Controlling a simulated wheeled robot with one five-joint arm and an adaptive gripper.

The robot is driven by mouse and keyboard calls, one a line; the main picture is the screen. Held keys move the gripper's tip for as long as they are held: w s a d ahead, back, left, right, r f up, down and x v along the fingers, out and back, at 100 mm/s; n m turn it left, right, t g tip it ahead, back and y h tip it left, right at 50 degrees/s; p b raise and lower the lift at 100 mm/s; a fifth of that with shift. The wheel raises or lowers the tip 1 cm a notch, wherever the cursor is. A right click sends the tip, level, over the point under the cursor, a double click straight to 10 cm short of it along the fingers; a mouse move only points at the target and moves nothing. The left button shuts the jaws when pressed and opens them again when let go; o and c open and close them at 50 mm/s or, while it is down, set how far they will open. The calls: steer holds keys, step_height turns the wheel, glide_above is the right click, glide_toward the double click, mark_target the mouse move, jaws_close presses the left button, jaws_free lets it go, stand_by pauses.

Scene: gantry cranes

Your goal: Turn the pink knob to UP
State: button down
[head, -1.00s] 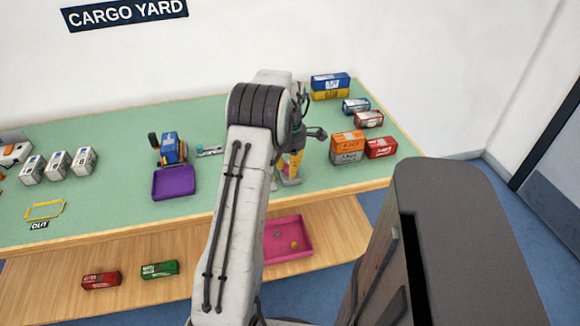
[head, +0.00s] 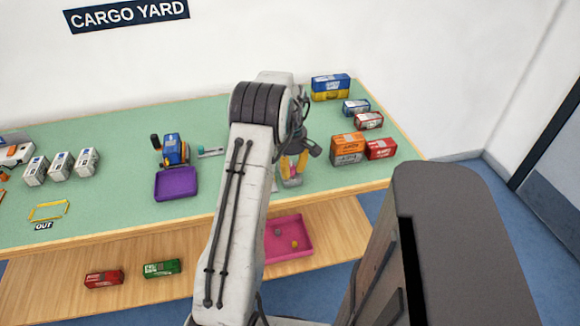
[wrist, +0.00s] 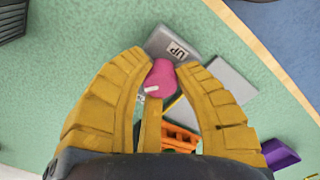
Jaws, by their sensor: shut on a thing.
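The pink knob (wrist: 161,78) sits between the two yellow fingers of my gripper (wrist: 163,62), which are shut on it in the wrist view. A white mark on the knob points to the left in that view, away from the UP label (wrist: 178,50). The label is on a grey plate just beyond the knob, at the upper right. In the head view my gripper (head: 292,168) is low over the green table, partly behind my arm, and the knob is too small and covered to make out clearly.
A purple tray (head: 158,187) and a blue vehicle (head: 172,147) stand left of my arm. Orange (head: 347,140) and red (head: 381,148) containers stand close on the right. A pink tray (head: 305,252) is on the lower wooden shelf. An orange part (wrist: 180,132) shows below the knob.

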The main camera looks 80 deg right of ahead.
steer(key=m, duration=0.7)
steer(key=shift+s+a+f+m+p, duration=0.15)
steer(key=shift+a+f+m+p, duration=0.1)
steer(key=shift+m+p, duration=0.1)
steer(key=m, duration=1.3)
steer(key=shift+w+p, duration=0.2)
steer(key=shift+p, duration=0.1)
steer(key=m, duration=0.4)
steer(key=shift+w+m, duration=0.1)
steer(key=shift+m, duration=1.75)
